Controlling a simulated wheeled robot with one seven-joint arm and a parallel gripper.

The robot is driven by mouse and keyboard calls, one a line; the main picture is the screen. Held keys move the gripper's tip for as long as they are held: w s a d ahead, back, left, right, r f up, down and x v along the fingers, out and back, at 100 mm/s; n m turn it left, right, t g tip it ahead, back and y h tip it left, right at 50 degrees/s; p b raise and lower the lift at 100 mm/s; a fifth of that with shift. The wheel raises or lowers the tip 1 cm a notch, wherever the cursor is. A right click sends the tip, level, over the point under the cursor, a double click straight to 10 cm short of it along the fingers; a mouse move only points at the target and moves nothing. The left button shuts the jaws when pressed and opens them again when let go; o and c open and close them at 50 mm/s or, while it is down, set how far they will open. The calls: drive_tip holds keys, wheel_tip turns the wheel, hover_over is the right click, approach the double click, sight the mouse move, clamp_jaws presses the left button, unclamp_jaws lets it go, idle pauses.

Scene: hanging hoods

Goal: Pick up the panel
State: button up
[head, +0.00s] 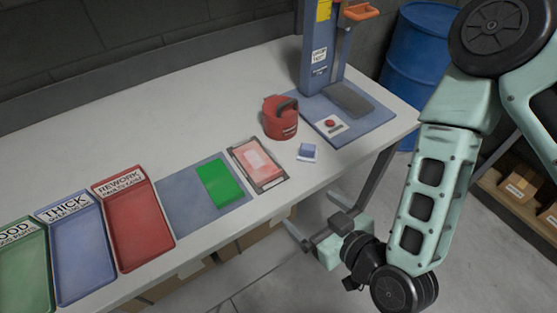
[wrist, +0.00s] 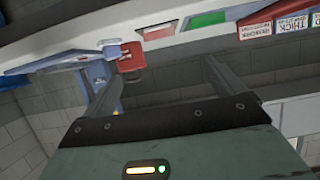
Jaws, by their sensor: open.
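A flat green panel (head: 219,182) lies on a blue-grey mat (head: 176,202) on the table. It also shows at the top of the wrist view (wrist: 207,19). A pink block or plate (head: 258,160) lies in a dark-edged frame (head: 272,184) just right of the mat. I cannot tell from its look whether it also counts as a panel. My gripper (head: 293,236) is open and empty, beyond the table's front edge and lower right of the green panel. In the wrist view its two fingers (wrist: 161,62) stand wide apart with nothing between them.
Red (head: 140,233), blue (head: 81,262) and green (head: 22,278) labelled trays stand at the left. A red can-like container (head: 280,120), a small blue-white block (head: 308,152) and a blue press stand (head: 319,55) are at the right. The table's back middle is clear.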

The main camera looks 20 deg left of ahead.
drive_tip(key=w+a+f+b, duration=0.1)
drive_tip(key=b, duration=1.3)
approach(271, 176)
drive_tip(key=shift+x, duration=1.05)
drive_tip(key=shift+p+x, duration=0.75)
drive_tip(key=shift+x, duration=2.6)
drive_tip(key=shift+s+f, duration=0.1)
drive_tip(key=shift+c, duration=0.3)
drive_tip(key=c, duration=1.1)
drive_tip(key=shift+o, duration=0.2)
